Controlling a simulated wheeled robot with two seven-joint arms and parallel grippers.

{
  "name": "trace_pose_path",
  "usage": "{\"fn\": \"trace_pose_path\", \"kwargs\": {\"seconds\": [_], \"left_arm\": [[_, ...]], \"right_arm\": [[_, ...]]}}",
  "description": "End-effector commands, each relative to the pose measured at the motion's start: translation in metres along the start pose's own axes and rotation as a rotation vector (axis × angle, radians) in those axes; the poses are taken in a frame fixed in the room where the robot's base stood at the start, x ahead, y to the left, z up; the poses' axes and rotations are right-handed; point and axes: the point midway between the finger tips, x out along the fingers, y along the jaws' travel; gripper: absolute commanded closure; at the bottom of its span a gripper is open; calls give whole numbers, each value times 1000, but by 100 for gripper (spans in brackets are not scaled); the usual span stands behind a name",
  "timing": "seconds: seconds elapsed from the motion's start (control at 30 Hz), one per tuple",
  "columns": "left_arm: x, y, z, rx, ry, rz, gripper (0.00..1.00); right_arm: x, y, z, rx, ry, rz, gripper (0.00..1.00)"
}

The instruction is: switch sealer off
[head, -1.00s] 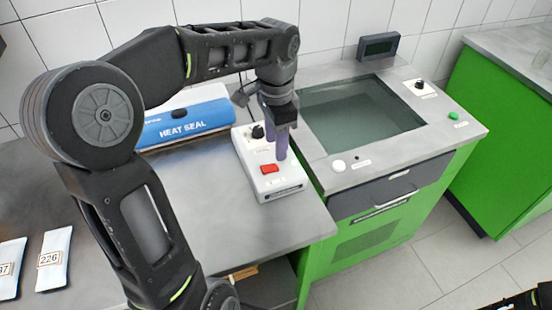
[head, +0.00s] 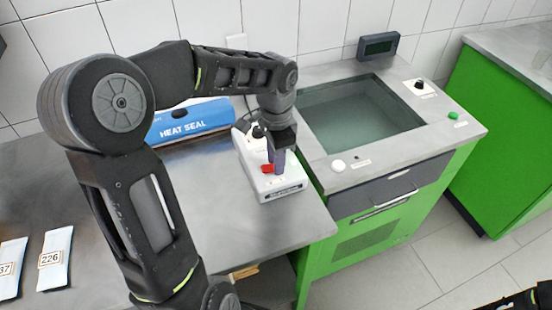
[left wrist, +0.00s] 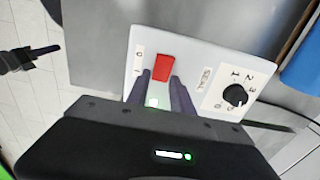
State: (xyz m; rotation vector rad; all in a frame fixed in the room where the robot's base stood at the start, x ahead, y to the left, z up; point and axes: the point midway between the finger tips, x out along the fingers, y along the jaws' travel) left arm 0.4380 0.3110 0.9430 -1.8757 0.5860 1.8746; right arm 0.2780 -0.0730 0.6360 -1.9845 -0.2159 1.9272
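The sealer control box (head: 286,187) is white and lies at the table's right edge, with a red rocker switch (head: 268,169) on top. In the left wrist view the red switch (left wrist: 162,68) has 0 and 1 marks beside it, and a green lamp (left wrist: 153,102) glows near it. My left gripper (head: 277,168) points down over the box, right by the switch. In the wrist view its two fingers (left wrist: 161,80) are a little apart, with nothing between them, tips at the switch's near edge. Whether they touch it is unclear. A dark part of my right gripper (left wrist: 35,57) shows far left.
The blue HEAT SEAL sealer (head: 190,124) stands behind the box. A black dial (left wrist: 235,95) is on the box. A green bench with a tank (head: 362,118) stands at right. White pouches (head: 55,258) lie on the table at lower left.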

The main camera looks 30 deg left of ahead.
Motion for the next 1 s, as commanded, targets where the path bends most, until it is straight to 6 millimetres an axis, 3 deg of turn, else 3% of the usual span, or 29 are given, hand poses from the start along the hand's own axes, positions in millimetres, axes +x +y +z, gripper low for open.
{"fn": "trace_pose_path", "kwargs": {"seconds": [0.3,0.77,1.0], "left_arm": [[0,0,0,0,0,0,100],[1,0,3,-3,70,1,100],[4,0,11,-6,321,-4,100]], "right_arm": [[0,0,0,0,0,0,100],[6,2,0,0,1,-1,100],[36,14,-1,-1,3,-1,100]]}}
